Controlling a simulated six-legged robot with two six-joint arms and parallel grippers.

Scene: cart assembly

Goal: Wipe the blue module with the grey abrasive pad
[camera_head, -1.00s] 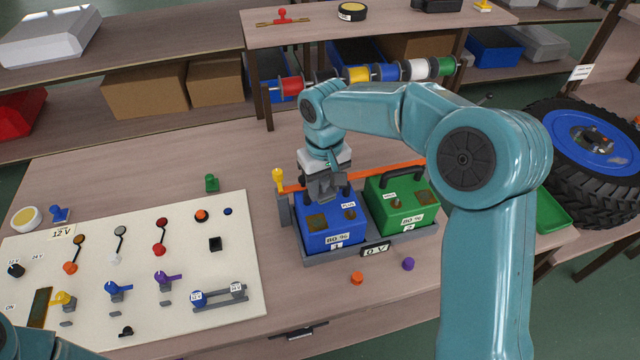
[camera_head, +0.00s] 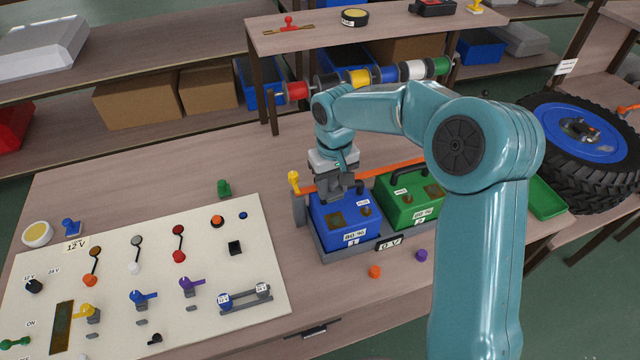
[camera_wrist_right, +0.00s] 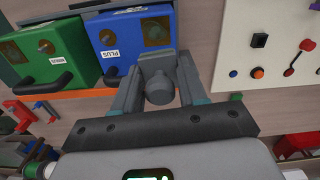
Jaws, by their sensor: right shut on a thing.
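The blue module (camera_head: 345,232), labelled 1 and 80 %, stands in a grey tray beside the green module (camera_head: 405,208). Its top carries a brown square patch and a PLUS label. My right gripper (camera_head: 341,192) is over the rear part of its top, in front of its dark handle. In the right wrist view the gripper (camera_wrist_right: 158,90) is shut on a small grey piece with a round knob, likely the grey abrasive pad (camera_wrist_right: 157,84). The blue module (camera_wrist_right: 135,35) lies just beyond it there. I cannot tell whether the pad touches the module. My left gripper is out of view.
An orange bar (camera_head: 378,173) runs behind the modules. A pale control panel (camera_head: 190,305) with levers fills the table's left. An orange knob (camera_head: 375,272) and a purple knob (camera_head: 421,255) lie in front of the tray. A spool rack (camera_head: 360,77) stands behind.

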